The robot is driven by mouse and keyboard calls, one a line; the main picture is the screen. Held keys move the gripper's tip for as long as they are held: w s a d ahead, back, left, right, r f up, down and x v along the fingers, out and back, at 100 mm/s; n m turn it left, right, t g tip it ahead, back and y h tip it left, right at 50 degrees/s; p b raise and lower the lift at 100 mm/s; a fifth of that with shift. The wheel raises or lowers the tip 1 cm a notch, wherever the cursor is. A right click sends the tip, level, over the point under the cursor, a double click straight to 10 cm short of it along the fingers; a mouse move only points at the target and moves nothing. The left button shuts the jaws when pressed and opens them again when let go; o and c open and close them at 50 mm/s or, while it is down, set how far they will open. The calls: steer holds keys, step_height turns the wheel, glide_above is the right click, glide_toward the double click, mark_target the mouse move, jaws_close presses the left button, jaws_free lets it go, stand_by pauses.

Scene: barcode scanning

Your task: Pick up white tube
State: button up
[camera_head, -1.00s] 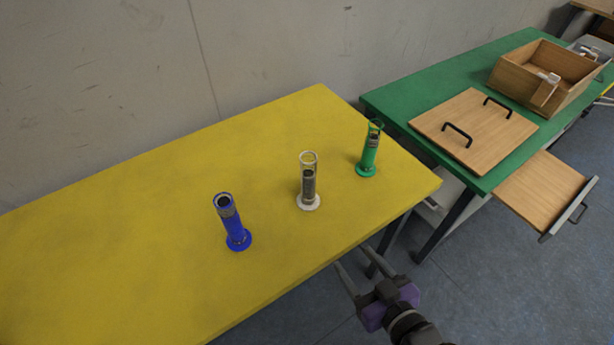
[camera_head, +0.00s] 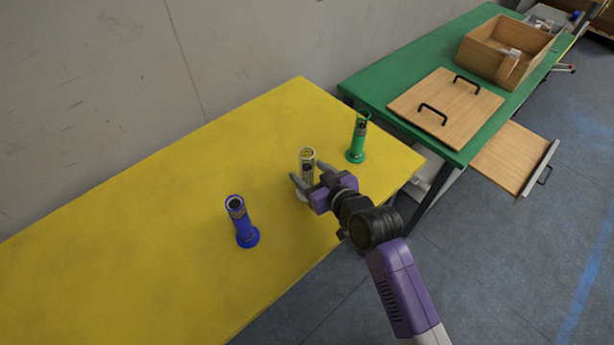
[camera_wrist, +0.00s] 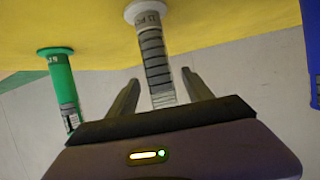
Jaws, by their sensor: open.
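The white tube (camera_head: 307,163) stands upright on the yellow table, between the blue tube (camera_head: 241,222) and the green tube (camera_head: 357,138). My gripper (camera_head: 308,179) is open at the white tube, with one finger on each side in the head view. In the wrist view, the picture is upside down and the white tube (camera_wrist: 152,52) lies between the two open fingers (camera_wrist: 160,90). Whether the fingers touch it cannot be told. The gripper hides part of the tube's lower body and base in the head view.
The yellow table (camera_head: 150,260) is clear on its left. A green table (camera_head: 400,72) to the right holds a wooden board (camera_head: 446,101) with black handles and a wooden box (camera_head: 485,59). A grey wall stands behind.

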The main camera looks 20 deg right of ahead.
steer(key=shift+p+x, duration=0.4)
steer(key=shift+x, duration=1.9)
steer(key=shift+r, duration=0.1)
steer(key=shift+c, duration=0.2)
steer(key=shift+r, duration=0.1)
jaws_close()
